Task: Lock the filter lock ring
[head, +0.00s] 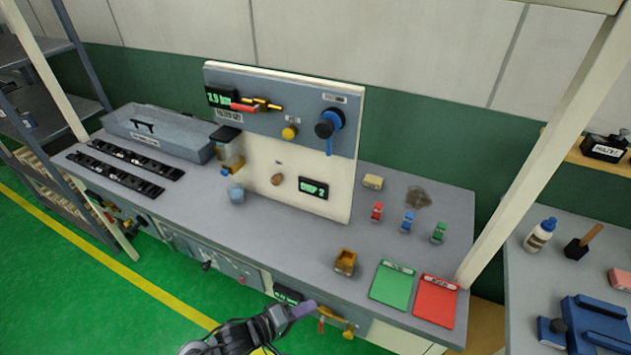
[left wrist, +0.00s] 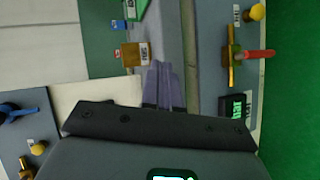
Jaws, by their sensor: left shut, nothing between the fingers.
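The filter (head: 232,155) hangs at the left edge of the upright panel, with a black top, an amber lower part and a blue piece beneath it. A lock ring on it is too small to tell apart. My left gripper (head: 303,309) is in front of the bench's front edge, well below and to the right of the filter. Its purple fingers (left wrist: 163,88) are shut together and empty in the left wrist view. The filter does not show clearly there. My right gripper is in neither view.
A clear cup (head: 237,195) stands below the filter. A wooden box (head: 345,262), green mat (head: 391,283) and red mat (head: 436,300) lie at the right. The bench middle is fairly clear.

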